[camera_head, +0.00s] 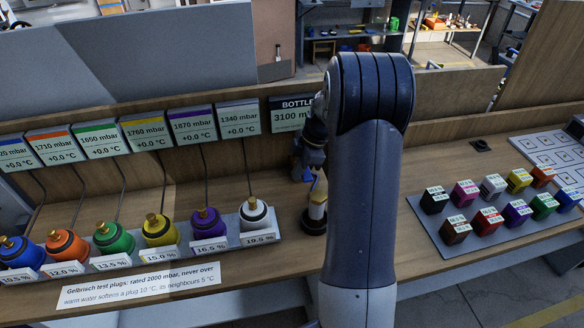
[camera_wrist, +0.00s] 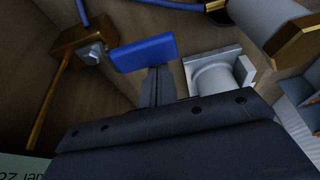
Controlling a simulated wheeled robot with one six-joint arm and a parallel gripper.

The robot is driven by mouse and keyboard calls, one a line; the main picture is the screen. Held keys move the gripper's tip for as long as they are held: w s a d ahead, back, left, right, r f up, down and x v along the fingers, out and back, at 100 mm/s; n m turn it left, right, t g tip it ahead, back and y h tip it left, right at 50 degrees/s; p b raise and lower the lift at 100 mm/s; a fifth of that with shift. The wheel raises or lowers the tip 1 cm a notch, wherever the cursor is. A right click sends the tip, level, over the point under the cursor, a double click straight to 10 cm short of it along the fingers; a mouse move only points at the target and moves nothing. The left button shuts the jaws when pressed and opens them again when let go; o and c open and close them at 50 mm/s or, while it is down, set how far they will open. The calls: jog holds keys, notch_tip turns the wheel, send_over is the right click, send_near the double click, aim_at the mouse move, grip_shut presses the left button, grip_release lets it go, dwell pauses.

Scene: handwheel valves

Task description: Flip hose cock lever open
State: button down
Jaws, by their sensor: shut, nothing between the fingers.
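The hose cock's flat blue lever (camera_wrist: 145,53) is in the upper middle of the wrist view. A brass block (camera_wrist: 78,42) with a metal nut lies at its left end, and a thin brass rod runs down from it. My gripper (camera_wrist: 157,72) is shut and empty, with its fingertips right at the lower edge of the blue lever. I cannot tell whether they touch it. In the head view my own arm covers most of this spot, and I cannot make out the lever or my fingertips there.
A pale flanged fitting (camera_wrist: 215,75) stands close right of my fingers, with a white and brass cylinder (camera_wrist: 285,32) beyond it. A blue hose (camera_wrist: 180,5) crosses the top. Colored plugs in a rack (camera_head: 180,244) stand left; a tray of colored blocks (camera_head: 425,222) lies right.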

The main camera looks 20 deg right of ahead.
aim_at(309, 175)
jog(key=shift+s+d+n+b, duration=0.2)
jog(key=shift+d+n+b, duration=0.2)
jog(key=shift+d+n, duration=0.1)
dwell(0.4)
jog(key=n, duration=0.1)
jog(key=d+n+g+b, duration=0.1)
jog(key=d+n, duration=0.1)
jog(key=shift+s+d+f+g, duration=0.1)
jog(key=shift+s+g, duration=0.15)
jog(key=shift+g, duration=0.05)
jog(key=shift+n, duration=0.3)
jog(key=shift+w+d+b, duration=0.1)
jog(key=shift+w+d, duration=0.2)
jog(key=shift+d, duration=0.65)
jog(key=shift+w+d+b, duration=0.15)
jog(key=shift+w+d, duration=0.2)
jog(key=shift+d, duration=0.55)
jog(key=shift+w+d+b, duration=0.1)
jog(key=shift+w+d, duration=0.2)
jog(key=shift+d, duration=0.75)
